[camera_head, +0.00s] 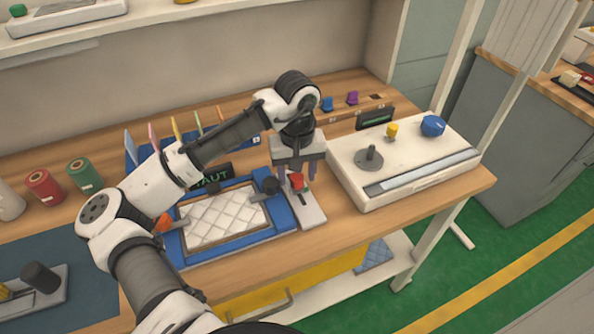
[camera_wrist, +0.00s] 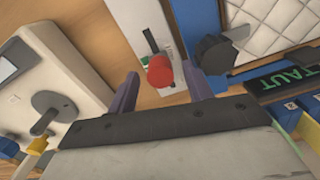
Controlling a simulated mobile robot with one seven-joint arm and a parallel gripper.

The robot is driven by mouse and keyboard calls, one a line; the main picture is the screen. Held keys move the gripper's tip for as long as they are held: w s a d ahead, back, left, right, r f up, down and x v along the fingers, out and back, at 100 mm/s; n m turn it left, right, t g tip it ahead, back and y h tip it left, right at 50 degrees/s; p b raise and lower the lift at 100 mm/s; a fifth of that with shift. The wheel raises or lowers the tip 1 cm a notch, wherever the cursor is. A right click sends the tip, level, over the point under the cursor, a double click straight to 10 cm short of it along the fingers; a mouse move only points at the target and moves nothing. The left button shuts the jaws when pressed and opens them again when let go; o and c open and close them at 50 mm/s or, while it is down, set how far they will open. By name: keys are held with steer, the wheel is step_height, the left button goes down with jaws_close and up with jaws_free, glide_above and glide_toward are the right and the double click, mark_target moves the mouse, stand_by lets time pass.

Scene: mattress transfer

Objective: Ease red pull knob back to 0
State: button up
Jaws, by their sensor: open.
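The red pull knob (camera_head: 296,181) stands on a pale slotted plate at the right of the blue frame. In the wrist view the red knob (camera_wrist: 160,71) sits at one end of a dark slot with a green mark beside it. My gripper (camera_head: 297,172) points down over the knob. Its two purple fingers are open, one on each side of the knob and apart from it in the wrist view (camera_wrist: 160,91). I cannot read any scale or the number 0.
A white box (camera_head: 345,172) with a grey crank, yellow knob and blue knob stands right. A TAUT display (camera_wrist: 290,72) is behind the frame.

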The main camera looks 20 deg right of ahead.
mark_target(289, 175)
jaws_close()
steer(key=shift+w+a+r+p, duration=0.1)
steer(key=shift+w+p, duration=0.3)
steer(key=shift+w, duration=0.95)
steer(key=shift+w+r+p, duration=0.1)
steer(key=shift+w+p, duration=0.3)
steer(key=shift+w, duration=0.9)
jaws_free()
steer(key=shift+f, duration=0.15)
step_height(289, 175, up, 14)
steer(key=b, duration=0.1)
steer(key=shift+b, duration=0.3)
steer(key=shift+f, duration=0.15)
